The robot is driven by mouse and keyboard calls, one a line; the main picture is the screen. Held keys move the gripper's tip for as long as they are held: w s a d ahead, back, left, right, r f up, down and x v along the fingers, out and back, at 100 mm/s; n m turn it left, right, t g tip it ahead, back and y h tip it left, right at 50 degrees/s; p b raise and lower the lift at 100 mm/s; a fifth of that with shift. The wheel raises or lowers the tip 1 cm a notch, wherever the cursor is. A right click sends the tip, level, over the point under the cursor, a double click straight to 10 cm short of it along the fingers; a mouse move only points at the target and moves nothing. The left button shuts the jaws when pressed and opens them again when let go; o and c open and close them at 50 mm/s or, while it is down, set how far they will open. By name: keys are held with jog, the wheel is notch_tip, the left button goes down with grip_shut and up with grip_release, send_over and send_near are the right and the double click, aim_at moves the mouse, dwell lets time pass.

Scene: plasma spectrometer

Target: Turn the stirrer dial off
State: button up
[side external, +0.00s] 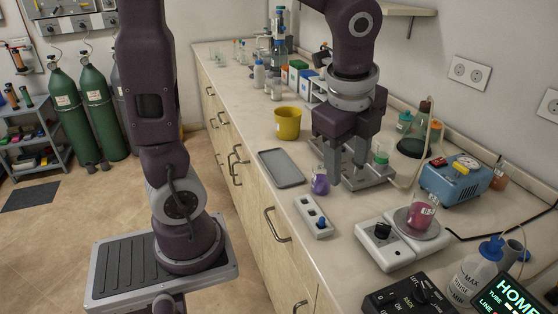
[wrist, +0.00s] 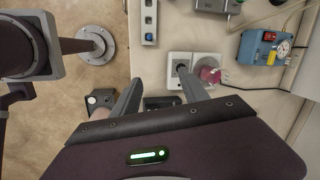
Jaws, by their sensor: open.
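The stirrer (side external: 397,246) is a white unit on the bench at the right, with a black dial (side external: 382,231) on its front part and a round plate. A beaker of pink liquid (side external: 421,214) stands on the plate. In the wrist view the stirrer dial (wrist: 181,68) shows close to the right fingertip, and the pink beaker (wrist: 210,75) is to its right. My gripper (side external: 345,175) points down with its fingers apart and nothing between them. In the side view it is behind and left of the stirrer, over a grey metal stand. The dial's setting is too small to read.
A white strip with sockets (side external: 314,216) and a purple flask (side external: 320,181) are left of the stirrer. A blue device (side external: 455,180) stands behind it. A black control box (side external: 410,297) and a wash bottle (side external: 473,270) are in front. A grey tray (side external: 281,167) lies near the bench edge.

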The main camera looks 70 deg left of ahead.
jog(key=s+r+n+t+h, duration=0.1)
jog(key=s+r+n+t, duration=0.1)
jog(key=s+n, duration=1)
jog(key=shift+s+r+n+t, duration=0.25)
jog(key=shift+n+t, duration=0.25)
jog(key=shift+n, duration=0.2)
jog(key=shift+w+a, duration=0.1)
jog(key=shift+s+f+n+h, duration=0.15)
jog(key=shift+s+n+h, duration=0.15)
jog(key=shift+s+n, duration=0.4)
